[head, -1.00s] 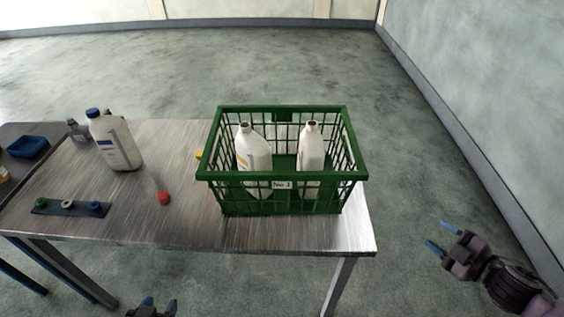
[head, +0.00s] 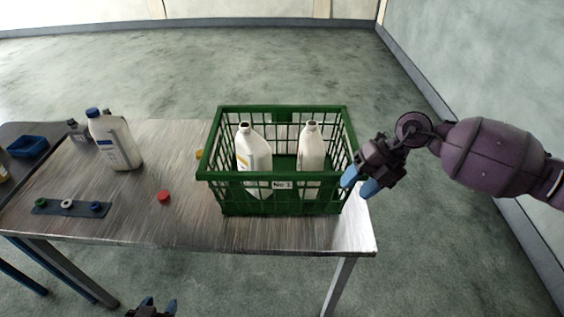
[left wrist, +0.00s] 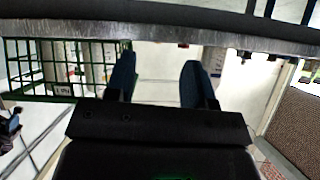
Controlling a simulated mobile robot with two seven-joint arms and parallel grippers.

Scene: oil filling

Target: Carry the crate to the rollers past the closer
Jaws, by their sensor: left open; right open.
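The green crate (head: 287,206), labelled "No 1", stands on the metal table (head: 140,225) near its right end. Two white bottles without caps, one at left (head: 252,155) and one at right (head: 312,150), stand inside. My right gripper (head: 362,184) is open beside the crate's right end, overlapping its edge in the picture; contact cannot be told. My left gripper (head: 158,308) is open below the table's front edge, away from the crate. In the left wrist view its open fingers (left wrist: 157,82) are empty, with part of the crate (left wrist: 85,88) at left. Rollers and closer cannot be made out.
A blue-capped bottle (head: 114,142) and a smaller grey one (head: 79,131) stand at the table's left. A red cap (head: 164,197), a yellow piece (head: 199,155) and a dark strip with several caps (head: 69,208) lie there too. A blue tray (head: 27,147) is further left. Open floor lies behind.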

